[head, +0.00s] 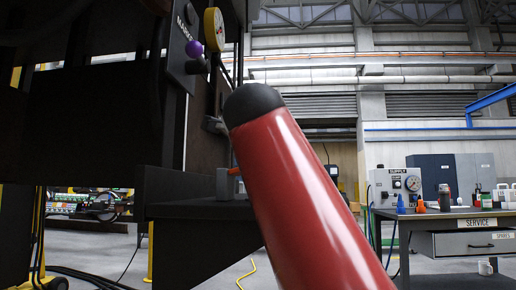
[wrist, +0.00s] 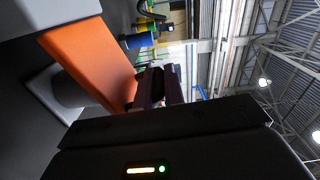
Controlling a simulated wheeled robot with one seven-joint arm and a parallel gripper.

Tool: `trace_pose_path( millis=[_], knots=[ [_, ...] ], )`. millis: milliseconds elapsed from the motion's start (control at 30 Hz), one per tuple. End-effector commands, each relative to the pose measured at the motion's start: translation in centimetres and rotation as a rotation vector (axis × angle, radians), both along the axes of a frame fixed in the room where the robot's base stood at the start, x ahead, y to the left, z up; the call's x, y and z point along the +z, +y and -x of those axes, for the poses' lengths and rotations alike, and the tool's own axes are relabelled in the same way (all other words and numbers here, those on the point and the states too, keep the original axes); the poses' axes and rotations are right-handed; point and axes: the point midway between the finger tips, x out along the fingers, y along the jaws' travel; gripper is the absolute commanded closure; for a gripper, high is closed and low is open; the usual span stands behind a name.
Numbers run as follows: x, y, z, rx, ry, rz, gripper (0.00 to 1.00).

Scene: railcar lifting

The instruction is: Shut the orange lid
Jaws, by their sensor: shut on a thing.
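The orange lid (wrist: 92,62) fills the upper left of the wrist view as a flat plate, standing open at an angle beside a pale grey box part (wrist: 62,95). My gripper (wrist: 154,82) is at the lid's lower right edge, with its dark fingers closed on that edge. In the head view a small bit of orange (head: 234,171) shows above a grey box (head: 232,185) on a dark ledge, just left of my red arm. My gripper is hidden behind my arm there.
A tall dark machine frame (head: 75,120) with a yellow gauge (head: 214,30) and purple knob (head: 194,49) stands left. A service bench (head: 455,213) with bottles and a supply unit (head: 396,187) stands right. Open floor lies between.

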Motion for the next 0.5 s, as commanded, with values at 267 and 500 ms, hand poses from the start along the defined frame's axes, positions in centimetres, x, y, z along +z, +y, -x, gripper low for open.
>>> trace_pose_path(
  millis=[267,500],
  knots=[
    [-1.8,-0.5,0.0,0.000,-0.012,-0.155,1.00],
    [-2.3,-0.6,0.0,-0.001,-0.012,-0.150,1.00]
  ],
)
